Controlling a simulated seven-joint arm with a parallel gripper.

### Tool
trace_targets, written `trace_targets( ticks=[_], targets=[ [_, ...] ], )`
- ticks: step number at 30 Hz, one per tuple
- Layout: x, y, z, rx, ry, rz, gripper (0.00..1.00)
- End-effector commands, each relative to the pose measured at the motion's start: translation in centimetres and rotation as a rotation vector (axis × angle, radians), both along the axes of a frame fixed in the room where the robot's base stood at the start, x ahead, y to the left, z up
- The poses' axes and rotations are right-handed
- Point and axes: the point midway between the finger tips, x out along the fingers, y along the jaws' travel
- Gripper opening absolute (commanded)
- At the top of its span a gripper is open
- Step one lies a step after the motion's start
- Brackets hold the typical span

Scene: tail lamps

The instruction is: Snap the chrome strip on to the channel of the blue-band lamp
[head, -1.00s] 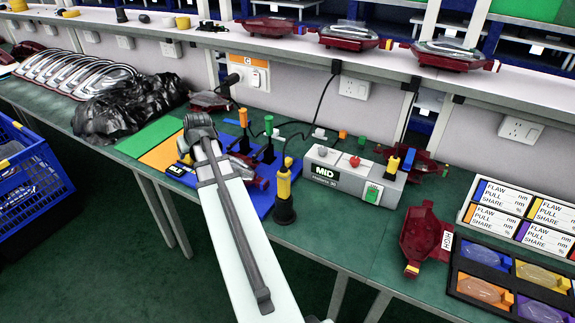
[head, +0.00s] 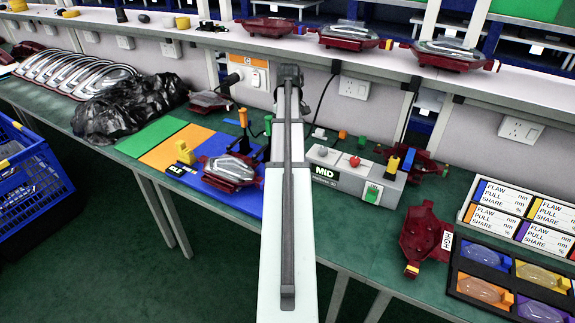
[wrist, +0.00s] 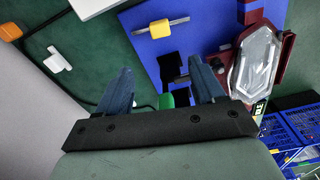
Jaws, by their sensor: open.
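A dark red lamp with a clear lens (head: 230,172) lies on a blue board (head: 205,188); in the wrist view the lamp (wrist: 258,62) is at the right. I cannot make out a blue band on it. Several chrome-edged curved pieces (head: 82,75) stand in a row at the far left of the bench. A thin grey strip (wrist: 179,21) passes through a yellow block (wrist: 160,29) above the blue board in the wrist view; I cannot tell whether it is the chrome strip. My gripper (wrist: 160,85) is open with nothing between its fingertips; the arm hides it in the head view.
A grey MID box (head: 345,175) stands right of my arm. Orange and green posts (head: 243,118) rise behind the lamp. Black plastic wrap (head: 130,105) lies left. More red lamps sit on the shelf (head: 348,38), and one (head: 425,235) lies at the bench front.

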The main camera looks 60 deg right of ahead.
Motion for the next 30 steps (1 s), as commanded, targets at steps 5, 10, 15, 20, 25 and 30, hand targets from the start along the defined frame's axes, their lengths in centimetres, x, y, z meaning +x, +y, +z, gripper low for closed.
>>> trace_targets(
  ticks=[5, 10, 15, 20, 25, 30],
  targets=[
    [-0.6, -0.4, 0.2, 0.017, 0.046, 0.063, 0.68],
    [-0.7, -0.2, -1.9, 0.019, 0.05, 0.067, 0.68],
    [-0.7, -0.2, -4.7, 0.018, 0.049, 0.067, 0.68],
    [-0.6, -0.2, -6.8, 0.018, 0.048, 0.066, 0.68],
    [-0.6, -0.2, -7.9, 0.017, 0.047, 0.066, 0.68],
    [-0.6, -0.2, -8.3, 0.016, 0.048, 0.066, 0.68]
  ],
)
